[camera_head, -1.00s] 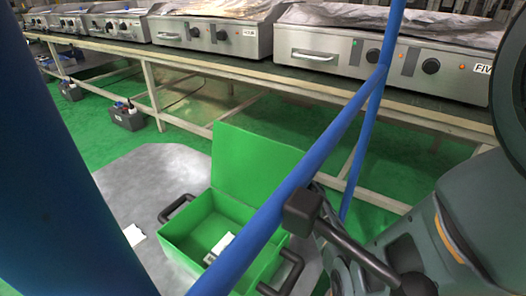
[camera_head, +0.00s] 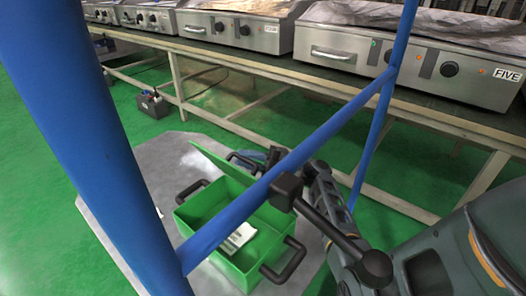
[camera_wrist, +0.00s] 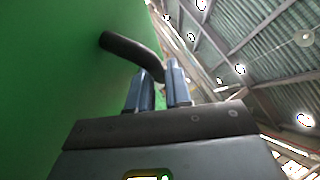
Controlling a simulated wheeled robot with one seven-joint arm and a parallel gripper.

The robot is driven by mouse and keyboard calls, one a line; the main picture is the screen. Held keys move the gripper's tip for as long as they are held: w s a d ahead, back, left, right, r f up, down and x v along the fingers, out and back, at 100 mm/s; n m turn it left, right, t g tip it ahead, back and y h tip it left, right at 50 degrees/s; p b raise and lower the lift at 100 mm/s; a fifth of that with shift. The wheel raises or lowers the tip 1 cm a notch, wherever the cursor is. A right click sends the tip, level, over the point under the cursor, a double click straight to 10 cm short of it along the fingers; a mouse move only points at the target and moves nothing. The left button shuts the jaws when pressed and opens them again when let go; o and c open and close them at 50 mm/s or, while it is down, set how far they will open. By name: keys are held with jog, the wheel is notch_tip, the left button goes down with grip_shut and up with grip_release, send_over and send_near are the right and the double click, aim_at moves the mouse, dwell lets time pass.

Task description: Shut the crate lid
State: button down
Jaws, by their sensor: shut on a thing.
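The green crate (camera_head: 188,219) stands on a grey floor plate, with dark handles at its sides. Its green lid (camera_head: 216,160) is raised at the back and shows as a narrow, nearly edge-on panel. A dark curved handle is on the lid's outer face (camera_head: 242,161).
A white paper-like item (camera_head: 238,237) lies inside the crate. A blue post (camera_head: 85,130) and a slanting blue bar (camera_head: 330,140) cross the head view. Behind is a long bench (camera_head: 225,75) with steel appliances. Green floor lies around the plate (camera_head: 135,180).

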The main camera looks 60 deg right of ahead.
jog(key=w+a+f+n+g+h+p, duration=0.3)
jog(key=a+f+n+g, duration=0.4)
jog(key=a+f, duration=0.4)
jog(key=shift+a+f+n+h, duration=0.4)
jog(key=shift+a+n+h, duration=0.25)
jog(key=shift+n, duration=0.25)
jog(key=shift+f, duration=0.1)
jog(key=c, duration=1.4)
grip_release()
